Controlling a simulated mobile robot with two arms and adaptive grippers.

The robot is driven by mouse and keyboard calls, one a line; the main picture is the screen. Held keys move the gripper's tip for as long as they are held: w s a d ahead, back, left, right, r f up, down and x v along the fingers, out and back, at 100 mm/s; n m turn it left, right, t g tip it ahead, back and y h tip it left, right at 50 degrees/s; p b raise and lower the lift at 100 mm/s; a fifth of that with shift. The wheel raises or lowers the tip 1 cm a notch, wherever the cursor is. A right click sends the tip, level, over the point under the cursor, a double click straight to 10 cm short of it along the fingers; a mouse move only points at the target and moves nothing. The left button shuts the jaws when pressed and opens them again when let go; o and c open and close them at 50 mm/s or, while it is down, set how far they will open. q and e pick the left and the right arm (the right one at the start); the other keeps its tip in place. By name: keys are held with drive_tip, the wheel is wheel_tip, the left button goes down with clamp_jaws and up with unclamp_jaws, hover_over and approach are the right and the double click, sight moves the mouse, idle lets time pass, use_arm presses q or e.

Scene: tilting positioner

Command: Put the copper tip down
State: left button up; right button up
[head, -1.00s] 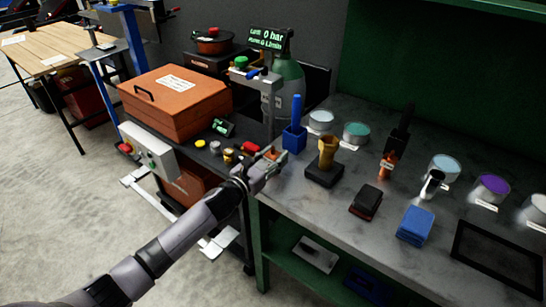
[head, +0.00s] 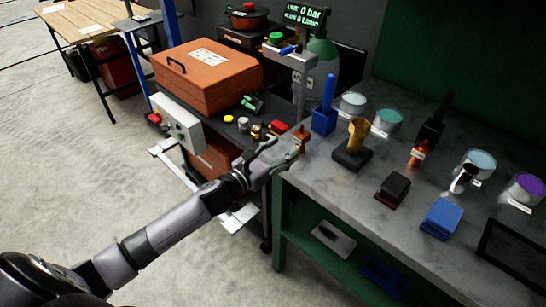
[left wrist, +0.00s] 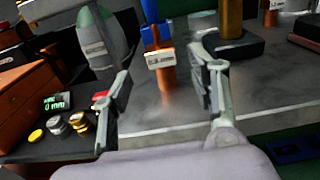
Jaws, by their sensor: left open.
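The copper tip (head: 303,139) stands upright on the near left corner of the grey bench top, beside the blue holder. In the left wrist view the copper tip (left wrist: 167,77) bears a white label reading about 0.8 mm, partly blurred. My left gripper (head: 287,152) is open, just to the near left of the tip. In the left wrist view the fingers of my left gripper (left wrist: 164,72) are spread on both sides of the tip, with clear gaps, and it stands beyond them. My right gripper is not in view.
A blue holder (head: 324,121) stands right behind the tip, and a brass piece on a dark base (head: 350,157) stands to its right. A second labelled copper piece (head: 418,153) is farther right. An orange toolbox (head: 208,78) and small pots fill the dark cart at left.

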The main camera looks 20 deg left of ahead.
use_arm(q)
drive_tip(key=s+a+f+n+g+y, duration=0.1)
drive_tip(key=s+a+f+n+y, duration=0.15)
drive_tip(key=f+n, duration=0.45)
drive_tip(key=s+a+f+n+g+y, duration=0.1)
drive_tip(key=s+a+f+n+g, duration=0.15)
drive_tip(key=f, duration=0.85)
drive_tip(key=s+a+f+n+g+y, duration=0.1)
drive_tip(key=s+a+f+n+y, duration=0.2)
drive_tip(key=f+n, duration=0.4)
drive_tip(key=s+f+n+g, duration=0.3)
drive_tip(key=s+f+n, duration=0.3)
drive_tip(key=s+f, duration=0.7)
drive_tip(key=s+d+f+n+g, duration=0.2)
drive_tip(key=s+f+n, duration=0.3)
drive_tip(key=s, duration=0.5)
drive_tip(key=s+d+f+n+g, duration=0.3)
drive_tip(key=s+f+n, duration=0.2)
drive_tip(key=s, duration=0.6)
drive_tip(key=s+d+f+n+g, duration=0.2)
drive_tip(key=s+f+n, duration=0.3)
drive_tip(key=s+f, duration=0.4)
drive_tip(key=shift+s+d+g, duration=0.15)
drive_tip(key=shift+s+g, duration=0.6)
drive_tip(key=shift+s, duration=0.05)
drive_tip(key=shift+c, duration=0.5)
